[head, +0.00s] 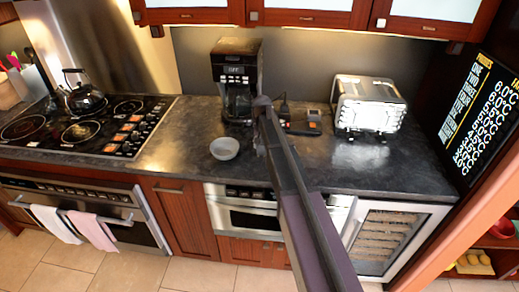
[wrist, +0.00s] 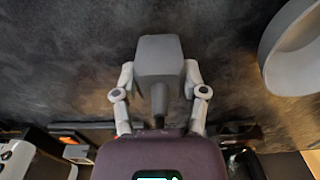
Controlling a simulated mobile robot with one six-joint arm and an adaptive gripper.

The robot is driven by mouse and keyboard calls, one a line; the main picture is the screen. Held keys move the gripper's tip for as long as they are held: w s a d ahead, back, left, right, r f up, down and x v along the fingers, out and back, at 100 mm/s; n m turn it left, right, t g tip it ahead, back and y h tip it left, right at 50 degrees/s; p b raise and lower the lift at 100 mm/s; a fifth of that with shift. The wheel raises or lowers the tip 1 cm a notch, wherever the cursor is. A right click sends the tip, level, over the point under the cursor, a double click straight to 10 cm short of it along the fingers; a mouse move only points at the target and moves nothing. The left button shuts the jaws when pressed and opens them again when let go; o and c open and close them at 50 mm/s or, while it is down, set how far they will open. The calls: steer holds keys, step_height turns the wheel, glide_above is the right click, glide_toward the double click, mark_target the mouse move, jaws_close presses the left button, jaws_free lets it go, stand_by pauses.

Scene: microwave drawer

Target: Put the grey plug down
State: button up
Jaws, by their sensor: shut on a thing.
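In the wrist view, the grey plug (wrist: 160,58) is a blocky grey piece with a narrower dark part below it. My gripper (wrist: 160,78) has its two pale fingers on either side of the plug, shut on it. The dark countertop (wrist: 60,70) fills the view behind the plug; I cannot tell how far above it the plug is. In the head view, my gripper (head: 261,128) is over the counter in front of the coffee maker, mostly hidden behind my arm. The plug cannot be made out clearly there.
A grey bowl (head: 225,149) stands left of my gripper. A coffee maker (head: 236,75) is behind it. A dark device (head: 299,127) and a small grey item (head: 314,114) lie to the right, before the toaster (head: 370,104). The front counter right of my arm is clear.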

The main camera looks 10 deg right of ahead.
steer(key=shift+f, duration=0.25)
steer(key=o, duration=1.2)
steer(key=shift+r, duration=0.15)
step_height(320, 180, up, 12)
steer(key=p, duration=1.2)
steer(key=shift+s, duration=0.1)
steer(key=s+n, duration=0.1)
steer(key=s, duration=0.8)
steer(key=s+n, duration=0.1)
steer(key=s, duration=0.9)
steer(key=s+a+n, duration=0.1)
steer(key=s, duration=0.9)
steer(key=shift+s+n, duration=0.1)
steer(key=shift+n, duration=0.2)
